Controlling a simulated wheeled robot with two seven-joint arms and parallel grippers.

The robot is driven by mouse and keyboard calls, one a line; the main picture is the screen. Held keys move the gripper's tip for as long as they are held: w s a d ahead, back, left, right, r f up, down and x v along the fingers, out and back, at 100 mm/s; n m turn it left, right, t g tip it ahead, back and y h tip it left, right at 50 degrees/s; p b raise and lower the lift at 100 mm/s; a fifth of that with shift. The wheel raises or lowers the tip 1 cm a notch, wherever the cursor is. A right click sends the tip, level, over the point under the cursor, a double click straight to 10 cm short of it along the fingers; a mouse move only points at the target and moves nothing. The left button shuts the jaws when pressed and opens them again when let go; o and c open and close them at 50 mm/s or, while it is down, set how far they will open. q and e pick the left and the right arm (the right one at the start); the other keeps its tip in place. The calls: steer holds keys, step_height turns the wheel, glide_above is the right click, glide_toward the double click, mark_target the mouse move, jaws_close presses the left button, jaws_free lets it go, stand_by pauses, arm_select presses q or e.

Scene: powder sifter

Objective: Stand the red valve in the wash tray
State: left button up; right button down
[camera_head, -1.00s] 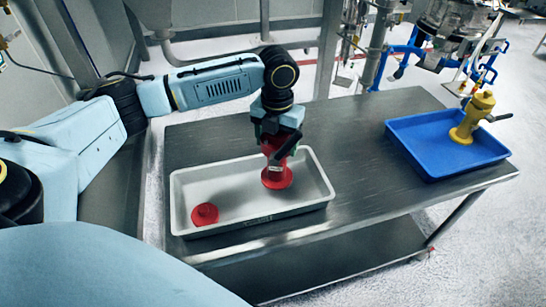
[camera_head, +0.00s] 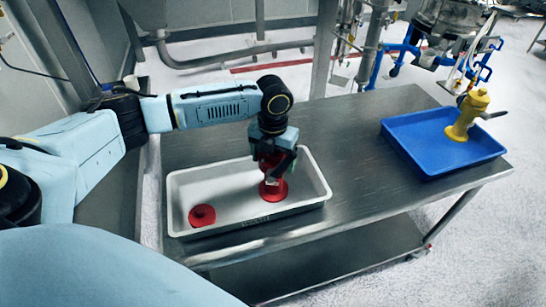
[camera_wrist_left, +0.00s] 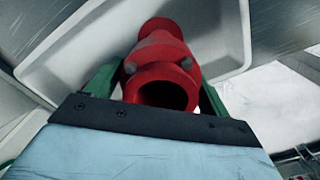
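The red valve (camera_head: 274,190) is upright, flange down, inside the right part of the white tray (camera_head: 180,182). Its flange appears to be at the tray floor; contact is hard to tell. My left gripper (camera_head: 275,165) points down from above, shut around the valve's upper body. In the left wrist view, its green fingers (camera_wrist_left: 158,90) flank the red valve (camera_wrist_left: 162,55), whose open round end faces the camera. My right gripper is out of view.
A round red part (camera_head: 202,215) lies in the tray's left front corner. A blue tray (camera_head: 412,148) with a yellow valve (camera_head: 466,115) stands at the table's right. The metal table (camera_head: 345,140) is clear between the trays.

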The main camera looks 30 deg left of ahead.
arm_select(q)
steer(key=shift+o, duration=1)
step_height(320, 180, up, 12)
steer(key=shift+r+b, duration=0.15)
steer(key=shift+b, duration=0.15)
